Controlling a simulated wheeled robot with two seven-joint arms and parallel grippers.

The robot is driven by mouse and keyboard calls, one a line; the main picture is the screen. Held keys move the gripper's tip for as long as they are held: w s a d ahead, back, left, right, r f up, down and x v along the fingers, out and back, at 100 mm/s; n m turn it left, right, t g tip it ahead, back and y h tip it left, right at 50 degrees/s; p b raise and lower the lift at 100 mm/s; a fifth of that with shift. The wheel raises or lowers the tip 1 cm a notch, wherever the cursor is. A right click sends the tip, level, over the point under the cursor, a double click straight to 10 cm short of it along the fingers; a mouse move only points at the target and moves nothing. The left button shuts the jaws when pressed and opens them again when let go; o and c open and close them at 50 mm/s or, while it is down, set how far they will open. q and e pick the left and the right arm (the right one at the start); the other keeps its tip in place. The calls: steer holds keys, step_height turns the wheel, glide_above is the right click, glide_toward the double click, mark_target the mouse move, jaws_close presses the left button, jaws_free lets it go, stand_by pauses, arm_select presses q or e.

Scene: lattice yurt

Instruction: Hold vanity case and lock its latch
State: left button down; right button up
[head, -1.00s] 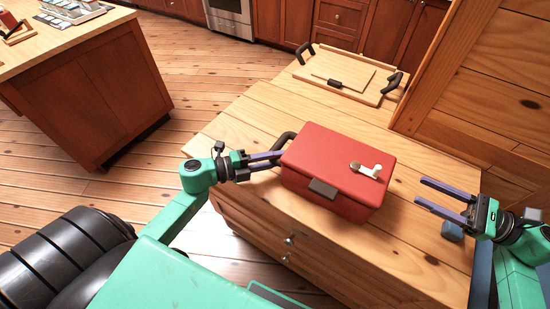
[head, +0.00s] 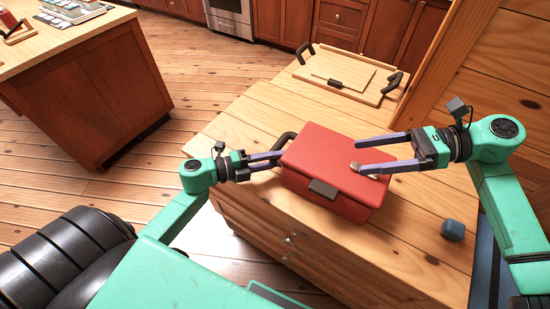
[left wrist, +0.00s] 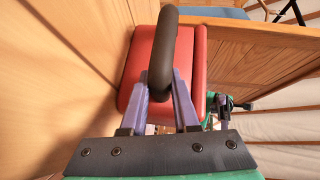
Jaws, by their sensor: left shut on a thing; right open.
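The red vanity case (head: 320,165) sits closed on the wooden cabinet top, with a dark plate (head: 323,189) on its front. Its dark curved handle (left wrist: 163,50) is on its left side. My left gripper (head: 280,160) is shut on that handle, which shows between its fingers in the left wrist view (left wrist: 160,90). My right gripper (head: 360,154) is open, its fingers reaching over the right part of the lid. The small latch (head: 355,167) on the lid is mostly hidden by the near finger. I cannot tell how the latch is turned, or whether the finger touches it.
A wooden panel (head: 490,90) stands behind, and a kitchen island (head: 90,90) stands at left.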

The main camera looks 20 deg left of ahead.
steer(key=d+m+t+h, duration=0.1)
steer(key=m+h, duration=0.2)
steer(key=h, duration=0.1)
steer(key=w+d+r+m+t+h, duration=0.1)
steer(key=m+t+h, duration=0.1)
steer(key=m+h, duration=0.1)
steer(key=w+d+r+m+t+h, duration=0.1)
steer(key=m+h, duration=0.1)
steer(key=h, duration=0.4)
steer(key=shift+m+t, duration=0.3)
steer(key=shift+m, duration=0.1)
steer(key=shift+w+f, duration=0.1)
steer(key=shift+f, duration=0.1)
step_height(320, 180, down, 7)
steer(key=shift+r, duration=0.15)
jaws_close()
